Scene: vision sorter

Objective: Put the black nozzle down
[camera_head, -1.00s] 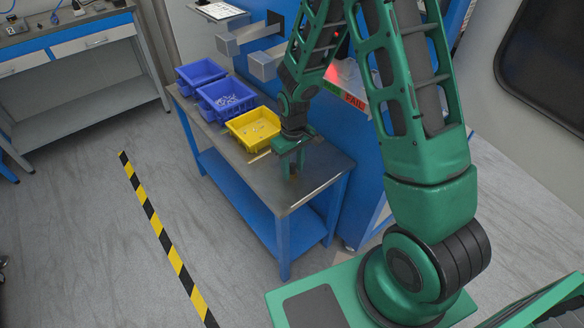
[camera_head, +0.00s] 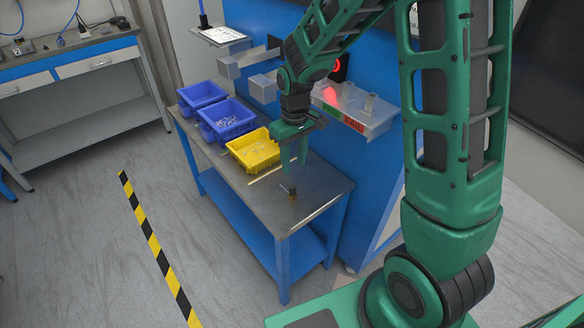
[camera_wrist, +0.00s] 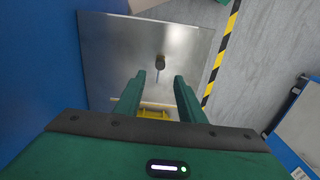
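The black nozzle (camera_head: 291,193) rests on the bare metal top of the table (camera_head: 322,187), in front of the yellow bin. It also shows in the wrist view (camera_wrist: 160,62), dark with a thin pale part, just beyond my fingertips. My gripper (camera_wrist: 159,76) is open, with its two fingers apart and nothing between them. In the head view my gripper (camera_head: 295,150) hangs above the table, above and behind the nozzle and clear of it.
A yellow bin (camera_head: 238,148) and two blue bins (camera_head: 206,131) (camera_head: 185,103) with small parts stand in a row along the table. A blue machine with a tray marked FAIL (camera_head: 353,124) stands behind.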

